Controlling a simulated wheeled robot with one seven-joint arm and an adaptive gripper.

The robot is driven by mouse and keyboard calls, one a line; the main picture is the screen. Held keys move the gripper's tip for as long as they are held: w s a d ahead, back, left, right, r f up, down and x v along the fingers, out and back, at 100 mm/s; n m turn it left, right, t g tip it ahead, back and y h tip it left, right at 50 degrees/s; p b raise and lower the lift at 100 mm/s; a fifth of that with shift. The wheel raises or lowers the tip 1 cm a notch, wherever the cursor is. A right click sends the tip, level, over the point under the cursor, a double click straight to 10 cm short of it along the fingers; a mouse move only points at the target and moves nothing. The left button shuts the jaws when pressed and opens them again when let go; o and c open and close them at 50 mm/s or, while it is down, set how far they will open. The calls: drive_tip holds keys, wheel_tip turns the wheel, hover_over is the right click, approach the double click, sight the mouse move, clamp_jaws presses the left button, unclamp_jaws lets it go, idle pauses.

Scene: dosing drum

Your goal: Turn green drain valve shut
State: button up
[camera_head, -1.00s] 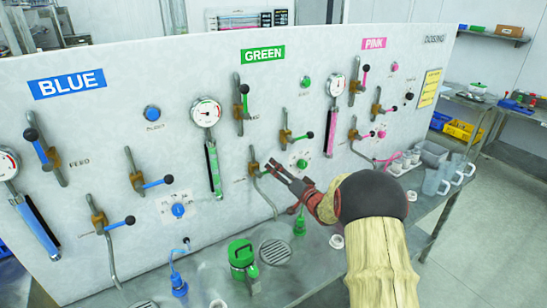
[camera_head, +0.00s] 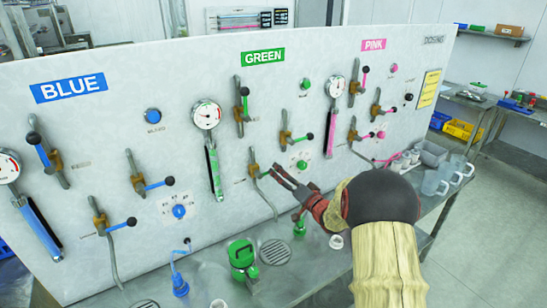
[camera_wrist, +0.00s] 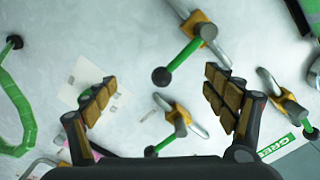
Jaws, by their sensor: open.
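The green drain valve (camera_head: 254,171) is the lowest valve under the GREEN sign, with a brass body and a pipe running down from it. In the wrist view its brass body (camera_wrist: 197,28) is at the top, and its green lever with a black knob (camera_wrist: 161,77) points down-left, crosswise to the pipe. My gripper (camera_head: 275,173) is open and empty, just right of the valve in the head view. In the wrist view the knob lies between the two fingers in the picture; no contact shows. In the head view the fingers partly hide the lever end.
Another green-levered valve (camera_head: 286,137) sits close above, right of the drain valve. A green gauge tube (camera_head: 213,167) is to the left. A green bottle (camera_head: 242,256) and a drain grate (camera_head: 275,252) are on the bench below. Pink levers are to the right.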

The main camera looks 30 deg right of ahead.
drive_tip(key=s+p, duration=0.1)
drive_tip(key=s, duration=0.4)
drive_tip(key=shift+s+d, duration=0.1)
idle(0.5)
